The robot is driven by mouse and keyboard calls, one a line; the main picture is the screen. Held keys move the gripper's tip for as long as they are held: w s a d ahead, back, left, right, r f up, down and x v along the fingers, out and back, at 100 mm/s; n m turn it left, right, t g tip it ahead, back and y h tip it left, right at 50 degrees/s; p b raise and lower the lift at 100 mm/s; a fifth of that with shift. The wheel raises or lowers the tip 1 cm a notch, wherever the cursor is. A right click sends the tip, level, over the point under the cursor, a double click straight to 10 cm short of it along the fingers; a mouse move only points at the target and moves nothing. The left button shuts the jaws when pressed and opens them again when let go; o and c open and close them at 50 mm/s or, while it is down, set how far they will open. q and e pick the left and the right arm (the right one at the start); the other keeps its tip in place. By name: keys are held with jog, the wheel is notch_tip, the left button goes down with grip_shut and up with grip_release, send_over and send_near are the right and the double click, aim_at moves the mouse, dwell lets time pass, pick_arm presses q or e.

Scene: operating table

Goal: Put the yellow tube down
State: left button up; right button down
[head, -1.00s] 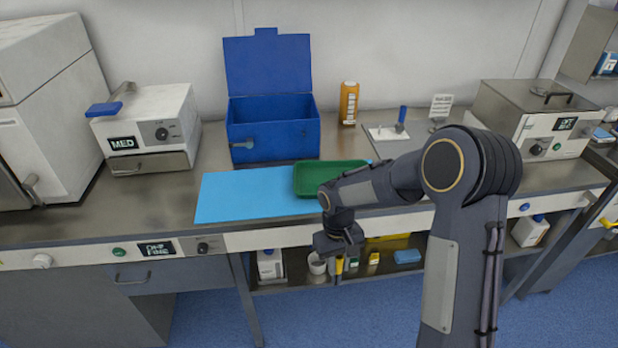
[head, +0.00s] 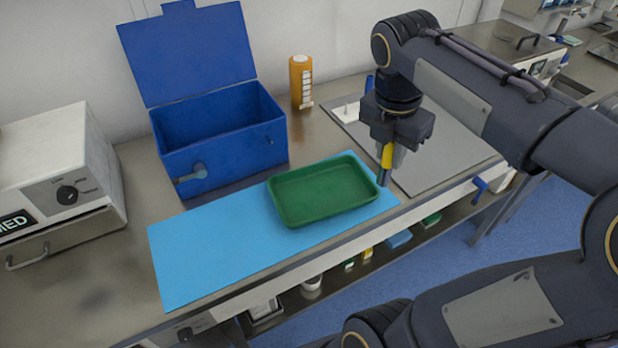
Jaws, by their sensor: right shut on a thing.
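My right gripper (head: 393,150) points down above the counter, beyond the right end of the green tray. It is shut on the yellow tube (head: 387,155), which hangs roughly upright below the jaws. The tube's upper part is hidden by the gripper, and its lower end looks dark. The tube appears above the surface, though the exact gap is hard to tell. My left gripper is not in view.
The empty green tray (head: 325,188) lies on a light blue mat (head: 200,260). An open blue box (head: 225,150) and an orange bottle (head: 300,82) stand behind. A grey metal plate (head: 440,160) lies right of the tray. The mat's left part is clear.

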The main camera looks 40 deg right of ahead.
jog(key=shift+w+a+f+p, duration=0.2)
jog(key=shift+w+a+f, duration=0.55)
jog(key=shift+w+f, duration=1.4)
jog(key=shift+w+a+f+p, duration=0.2)
jog(key=shift+w+a+f, duration=0.55)
jog(key=shift+w+f, duration=1.4)
jog(key=shift+w+a+f+p, duration=0.2)
jog(key=shift+w+a+f, duration=0.55)
jog(key=shift+w+f, duration=1.4)
jog(key=c, duration=1.3)
grip_release()
jog(key=shift+f, duration=0.1)
jog(key=shift+o, duration=0.2)
